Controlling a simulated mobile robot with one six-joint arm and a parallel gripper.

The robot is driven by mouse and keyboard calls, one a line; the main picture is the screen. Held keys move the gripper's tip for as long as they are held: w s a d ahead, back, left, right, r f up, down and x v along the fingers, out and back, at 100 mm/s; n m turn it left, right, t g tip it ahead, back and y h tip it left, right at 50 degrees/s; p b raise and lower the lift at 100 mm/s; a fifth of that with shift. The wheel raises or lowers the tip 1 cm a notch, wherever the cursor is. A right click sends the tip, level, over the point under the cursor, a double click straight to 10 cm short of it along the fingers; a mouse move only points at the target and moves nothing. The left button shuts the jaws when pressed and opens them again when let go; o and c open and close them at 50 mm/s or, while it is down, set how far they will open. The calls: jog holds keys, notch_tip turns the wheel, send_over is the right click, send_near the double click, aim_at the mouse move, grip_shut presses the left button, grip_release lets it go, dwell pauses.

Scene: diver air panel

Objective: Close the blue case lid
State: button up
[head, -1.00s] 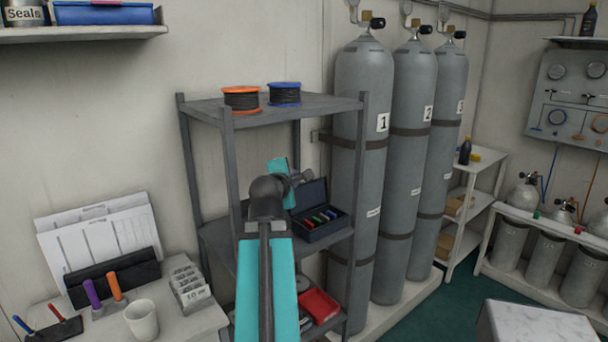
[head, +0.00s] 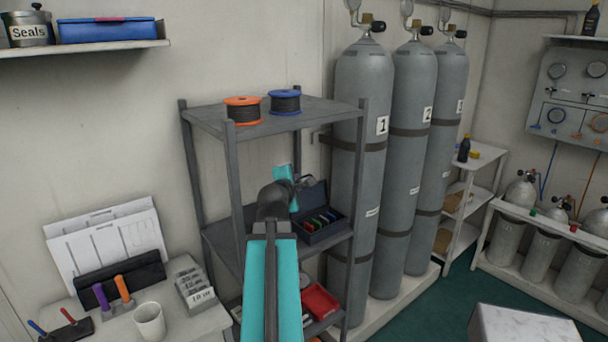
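A dark blue case (head: 322,236) stands on the middle shelf of the grey rack, with several coloured items in a row inside. Its lid (head: 314,197) is open and stands up at the back. My gripper (head: 304,181) is small in view at the lid's upper left edge, partly hidden behind my own turquoise arm. I cannot tell whether it touches the lid, or whether its fingers are open or shut. The arm also hides the left part of the shelf beside the case.
The grey rack (head: 235,166) has a post right of the case and a top shelf above with orange (head: 243,110) and blue (head: 285,102) spools. A red tray (head: 319,301) lies below. Tall cylinders (head: 361,180) stand close on the right. A desk with a mug (head: 149,321) is left.

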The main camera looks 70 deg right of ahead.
aim_at(303, 177)
jog(key=shift+p+x, duration=0.95)
jog(key=shift+x, duration=4.2)
grip_shut()
jog(key=shift+r, duration=0.15)
